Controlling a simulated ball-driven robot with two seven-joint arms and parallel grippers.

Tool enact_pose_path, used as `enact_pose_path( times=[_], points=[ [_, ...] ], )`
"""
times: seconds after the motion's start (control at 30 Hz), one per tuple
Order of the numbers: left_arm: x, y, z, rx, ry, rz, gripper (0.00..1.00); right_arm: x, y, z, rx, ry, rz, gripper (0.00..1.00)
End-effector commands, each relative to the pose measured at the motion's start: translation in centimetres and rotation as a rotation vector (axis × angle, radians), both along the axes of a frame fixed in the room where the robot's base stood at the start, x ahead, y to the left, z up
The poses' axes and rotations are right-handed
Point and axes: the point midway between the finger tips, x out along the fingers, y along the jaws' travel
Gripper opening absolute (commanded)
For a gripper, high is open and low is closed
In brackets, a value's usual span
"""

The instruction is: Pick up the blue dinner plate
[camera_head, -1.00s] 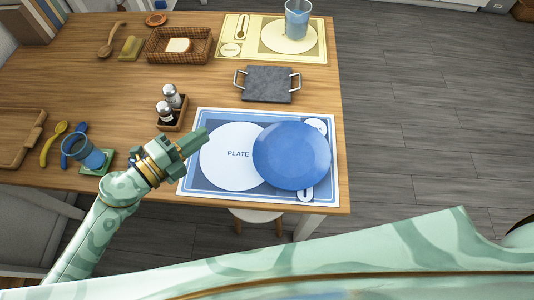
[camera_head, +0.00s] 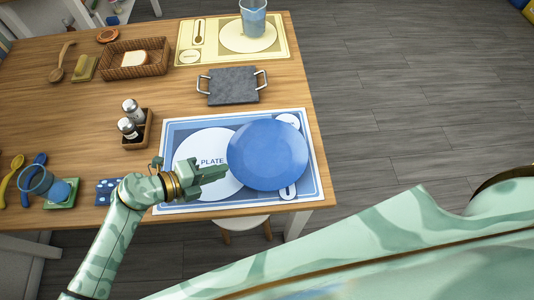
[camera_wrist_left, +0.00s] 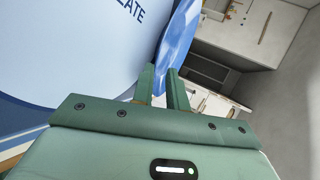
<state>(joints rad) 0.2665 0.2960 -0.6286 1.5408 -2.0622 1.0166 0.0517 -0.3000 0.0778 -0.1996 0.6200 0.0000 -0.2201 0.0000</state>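The blue dinner plate (camera_head: 267,155) lies tilted or flat, I cannot tell which, over the right part of the blue placemat (camera_head: 180,207), partly covering the white printed plate circle (camera_head: 207,150). My left gripper (camera_head: 222,172) is low over that circle, its fingertips at the left edge of the blue plate. In the left wrist view, the fingers (camera_wrist_left: 160,72) are a little apart, with the blue plate's rim (camera_wrist_left: 180,40) just ahead of and between them. Whether they touch it is not clear. My right gripper is not in view.
A dark slate tray with metal handles (camera_head: 233,86) stands behind the placemat. A shaker caddy (camera_head: 139,135) and a blue cup (camera_head: 38,181) are at the left. The table's front and right edges are close to the placemat.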

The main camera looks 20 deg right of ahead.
Motion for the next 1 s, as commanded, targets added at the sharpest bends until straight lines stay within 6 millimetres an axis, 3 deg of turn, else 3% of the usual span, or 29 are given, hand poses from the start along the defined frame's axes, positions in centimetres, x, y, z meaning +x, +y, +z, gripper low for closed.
enact_pose_path(
  times=[0.13, 0.3, 0.53, 0.57, 0.6, 0.63, 1.0],
  points=[
    [0.4, -2.1, -1.7, -0.004, 0.004, -0.001, 0.15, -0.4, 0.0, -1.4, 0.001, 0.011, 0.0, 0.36],
    [0.8, -3.9, -2.4, -0.002, 0.002, 0.0, 0.15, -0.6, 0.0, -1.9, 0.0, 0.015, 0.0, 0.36],
    [0.8, -4.1, -2.4, 0.0, 0.0, 0.0, 0.15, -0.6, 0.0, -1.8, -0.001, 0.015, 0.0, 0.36],
    [0.8, -4.1, -2.4, 0.0, 0.0, 0.0, 0.12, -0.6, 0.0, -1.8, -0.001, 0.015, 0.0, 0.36],
    [0.8, -4.1, -2.4, 0.0, 0.0, 0.0, 0.01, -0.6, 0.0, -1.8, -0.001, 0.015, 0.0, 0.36],
    [0.8, -4.1, -2.3, 0.0, 0.0, 0.0, 0.0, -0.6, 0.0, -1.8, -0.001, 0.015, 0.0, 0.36],
    [0.8, -4.1, -2.1, -0.002, -0.001, 0.001, 0.0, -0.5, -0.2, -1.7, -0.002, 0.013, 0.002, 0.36]
  ],
)
